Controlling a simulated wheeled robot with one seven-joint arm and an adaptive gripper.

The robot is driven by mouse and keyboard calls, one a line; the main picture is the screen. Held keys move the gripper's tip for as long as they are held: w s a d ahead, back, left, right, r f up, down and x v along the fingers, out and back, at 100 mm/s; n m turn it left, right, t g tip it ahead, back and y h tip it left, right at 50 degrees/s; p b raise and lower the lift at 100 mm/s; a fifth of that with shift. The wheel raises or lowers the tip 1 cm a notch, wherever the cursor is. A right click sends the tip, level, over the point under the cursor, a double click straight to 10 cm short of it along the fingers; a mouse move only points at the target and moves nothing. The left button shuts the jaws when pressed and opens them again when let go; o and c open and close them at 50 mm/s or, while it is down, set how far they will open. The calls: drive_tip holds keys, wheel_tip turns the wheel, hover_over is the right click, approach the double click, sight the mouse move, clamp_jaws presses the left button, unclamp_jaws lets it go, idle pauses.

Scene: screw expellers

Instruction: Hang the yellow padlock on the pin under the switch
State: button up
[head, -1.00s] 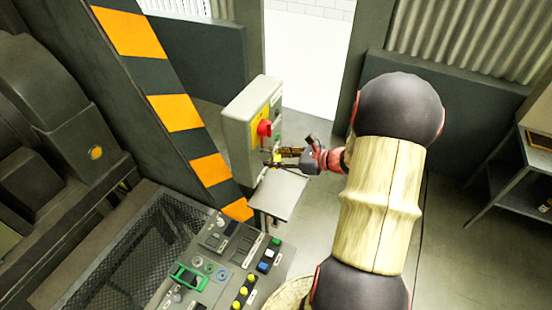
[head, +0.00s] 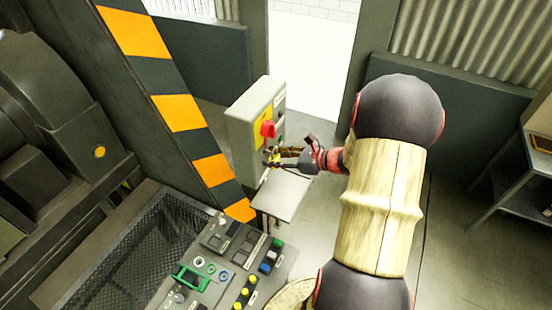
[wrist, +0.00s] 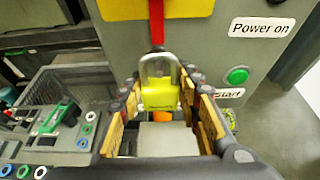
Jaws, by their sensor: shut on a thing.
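The yellow padlock (wrist: 160,95) is held upright between the fingers of my gripper (wrist: 163,110) in the wrist view, its silver shackle pointing up. My gripper also shows in the head view (head: 277,160), close in front of the grey switch box (head: 246,140). The red switch (head: 267,129) sits on a yellow plate on the box; its red handle (wrist: 157,22) hangs just above the shackle in the wrist view. The padlock is small in the head view. The pin cannot be made out, and I cannot tell whether the shackle touches it.
A small grey shelf (head: 284,198) stands below the box. A control panel (head: 215,270) with buttons and a green-handled part is in the foreground. The box also has a green button (wrist: 237,75). A metal table (head: 515,180) stands at the far right.

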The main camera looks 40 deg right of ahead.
drive_tip(key=shift+w+a+r, duration=0.15)
drive_tip(key=shift+w+r, duration=0.1)
drive_tip(key=shift+w, duration=0.15)
drive_tip(key=shift+w, duration=0.2)
clamp_jaws()
idle(0.4)
drive_tip(key=shift+w+d+f+b, duration=0.1)
drive_tip(key=shift+d+f+b, duration=0.2)
drive_tip(key=shift+b, duration=0.2)
drive_tip(key=shift+f, duration=0.15)
